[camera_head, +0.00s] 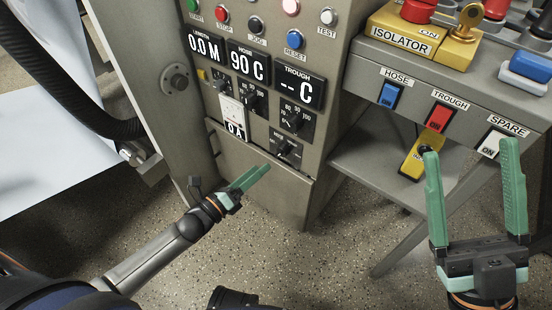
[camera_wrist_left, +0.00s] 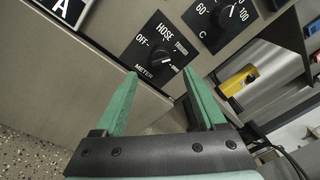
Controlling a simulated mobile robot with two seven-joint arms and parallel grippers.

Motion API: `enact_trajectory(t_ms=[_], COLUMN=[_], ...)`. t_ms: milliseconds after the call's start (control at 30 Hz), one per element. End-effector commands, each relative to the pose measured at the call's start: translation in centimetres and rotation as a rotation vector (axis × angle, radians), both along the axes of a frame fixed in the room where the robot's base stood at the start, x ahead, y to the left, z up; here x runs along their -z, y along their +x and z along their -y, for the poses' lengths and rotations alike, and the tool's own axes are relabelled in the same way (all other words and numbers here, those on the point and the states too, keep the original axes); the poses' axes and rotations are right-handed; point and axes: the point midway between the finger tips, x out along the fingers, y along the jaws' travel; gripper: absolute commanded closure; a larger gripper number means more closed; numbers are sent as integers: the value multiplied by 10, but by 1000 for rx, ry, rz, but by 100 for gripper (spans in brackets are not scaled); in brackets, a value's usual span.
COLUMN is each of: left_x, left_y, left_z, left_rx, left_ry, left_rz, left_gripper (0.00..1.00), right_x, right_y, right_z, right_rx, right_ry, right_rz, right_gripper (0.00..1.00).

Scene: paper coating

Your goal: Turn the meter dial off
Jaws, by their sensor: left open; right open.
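The meter dial (camera_head: 286,149) is a black knob on a black square plate at the bottom of the grey panel. In the left wrist view the meter dial (camera_wrist_left: 162,54) shows the labels OFF, HOSE, TROUGH and METER; I cannot tell for certain which label its knob points to. My left gripper (camera_head: 264,170) is just below and left of the dial in the head view. In the left wrist view my left gripper (camera_wrist_left: 160,73) is open and empty, its fingertips near the plate's lower edge. My right gripper (camera_head: 470,147) is open and empty, away to the right.
Digital displays and push buttons are higher up. A side console (camera_head: 440,75) with rocker switches and a yellow isolator stands close to my right gripper.

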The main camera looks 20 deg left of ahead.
Motion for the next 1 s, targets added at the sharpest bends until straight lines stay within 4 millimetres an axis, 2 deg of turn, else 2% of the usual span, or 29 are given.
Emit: enact_trajectory(t_ms=[33, 200, 400, 833, 1000], left_x=[2, 2, 2, 0, 0], left_y=[11, 41, 62, 70, 70], left_z=[5, 19, 29, 33, 33], left_rx=[0, 0, -1, -1, -1], left_ry=[-2, -2, -2, -1, -1], left_rz=[3, 4, 0, -2, -2], left_gripper=[27, 27, 27, 27, 46], right_x=[8, 20, 29, 30, 31], right_y=[0, 1, 1, 2, 2], right_z=[-1, -2, -3, -4, -4], right_rx=[-2, 1, 6, 6, 6], right_ry=[-1, -9, -20, -23, -23], right_rz=[-3, -8, -8, -11, -11], right_gripper=[19, 19, 19, 19, 19])
